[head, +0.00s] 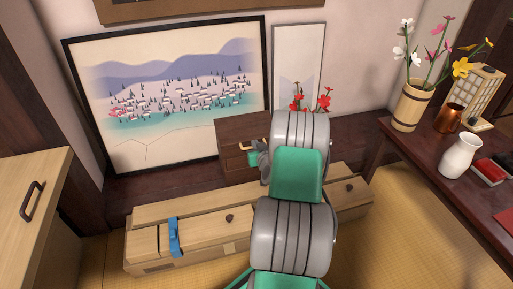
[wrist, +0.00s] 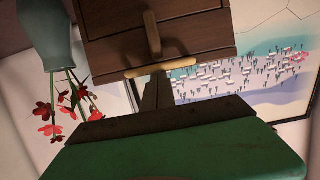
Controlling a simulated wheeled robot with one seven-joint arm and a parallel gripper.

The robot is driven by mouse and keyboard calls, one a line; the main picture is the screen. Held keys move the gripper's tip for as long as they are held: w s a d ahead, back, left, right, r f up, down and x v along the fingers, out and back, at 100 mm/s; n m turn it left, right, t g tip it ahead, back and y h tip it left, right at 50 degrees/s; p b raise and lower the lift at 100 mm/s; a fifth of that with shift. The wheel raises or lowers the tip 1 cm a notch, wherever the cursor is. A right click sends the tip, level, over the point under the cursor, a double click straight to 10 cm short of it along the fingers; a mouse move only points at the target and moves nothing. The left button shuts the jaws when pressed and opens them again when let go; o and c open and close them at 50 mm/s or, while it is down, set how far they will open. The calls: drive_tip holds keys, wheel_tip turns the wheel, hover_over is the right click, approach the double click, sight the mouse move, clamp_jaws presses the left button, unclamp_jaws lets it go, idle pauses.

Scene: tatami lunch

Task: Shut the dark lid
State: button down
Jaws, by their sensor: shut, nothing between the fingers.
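A dark brown wooden box (head: 230,163) stands behind the long light-wood chest, left of my arm in the head view. Its dark upper panel (head: 236,130) shows above a seam; I cannot tell how far this lid is open. In the inverted wrist view, the dark wood (wrist: 215,35) fills the top middle, with a brown peg-like handle and a light-wood bar (wrist: 180,64) across its edge. My gripper (head: 252,158) is at the box's right front, partly hidden by my arm. In the wrist view its shut, empty fingers (wrist: 156,80) reach to the bar; contact is unclear.
The light-wood chest (head: 200,238) with a blue strap (head: 174,238) lies in front of the box. A landscape picture (head: 170,90) leans behind. Red flowers (head: 323,100) stand close behind my arm. A dark table (head: 425,155) with vases is at right.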

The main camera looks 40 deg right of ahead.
drive_tip(key=s+a+f+p, duration=0.1)
drive_tip(key=s+a+p, duration=0.25)
drive_tip(key=s, duration=0.55)
drive_tip(key=w+a+r+n+y+p, duration=0.2)
drive_tip(key=w+a+r+p, duration=0.1)
drive_tip(key=a+r+p, duration=0.4)
drive_tip(key=w+a+r+n+y+p, duration=0.2)
drive_tip(key=w+a+r+y+p, duration=0.15)
drive_tip(key=r, duration=0.55)
drive_tip(key=s+a+r+n+g+y+p, duration=0.1)
drive_tip(key=a+r+n+g+y+p, duration=0.3)
drive_tip(key=a+r+p, duration=1.2)
drive_tip(key=s+a+r+m+g+h+p, duration=0.1)
drive_tip(key=s+a+r+g+p, duration=0.2)
drive_tip(key=s+r+p, duration=0.3)
drive_tip(key=s+a+r+m+g+h+p, duration=0.2)
drive_tip(key=s+a+r+p, duration=0.3)
drive_tip(key=s+r, duration=0.7)
wheel_tip(320, 180, up, 8)
drive_tip(key=shift+f+g+p, duration=0.15)
drive_tip(key=shift+g+p, duration=0.25)
drive_tip(key=shift+p, duration=0.45)
drive_tip(key=shift+a+h, duration=0.1)
drive_tip(key=shift+h, duration=0.15)
